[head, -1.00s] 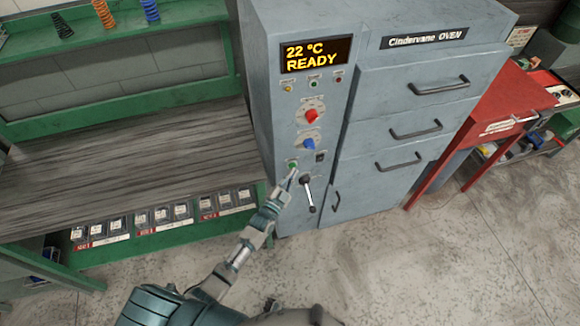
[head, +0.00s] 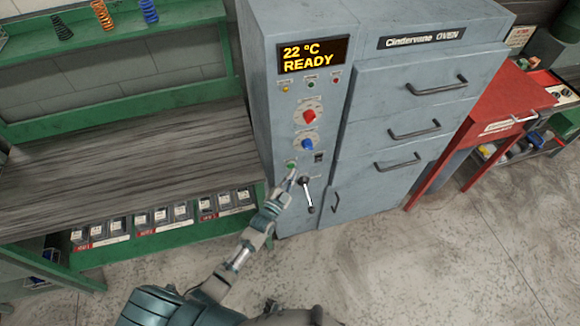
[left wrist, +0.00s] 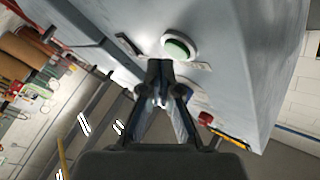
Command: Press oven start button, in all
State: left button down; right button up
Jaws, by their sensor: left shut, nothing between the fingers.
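The grey oven (head: 400,90) stands upright with a display (head: 312,55) reading "22 °C READY". Its left panel has a red knob (head: 309,117), a blue knob (head: 307,145) and a green start button (head: 290,164) below them. My left gripper (head: 292,174) is shut and empty, its tips just below and right of the green button. In the left wrist view the green button (left wrist: 179,48) sits in a pale ring just above the closed fingertips (left wrist: 160,68). I cannot tell whether the tips touch the panel. My right gripper is not in view.
A black-knobbed lever (head: 306,182) is right beside the left gripper. A green workbench (head: 120,160) with several labelled bins stands to the left. The floor in front is clear.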

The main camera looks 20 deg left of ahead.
pick_arm(q)
jog(key=shift+w+a, duration=0.35)
jog(key=shift+a, duration=0.1)
jog(key=shift+d, duration=0.1)
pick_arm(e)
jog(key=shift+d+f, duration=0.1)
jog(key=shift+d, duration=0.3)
pick_arm(q)
jog(key=shift+w, duration=0.1)
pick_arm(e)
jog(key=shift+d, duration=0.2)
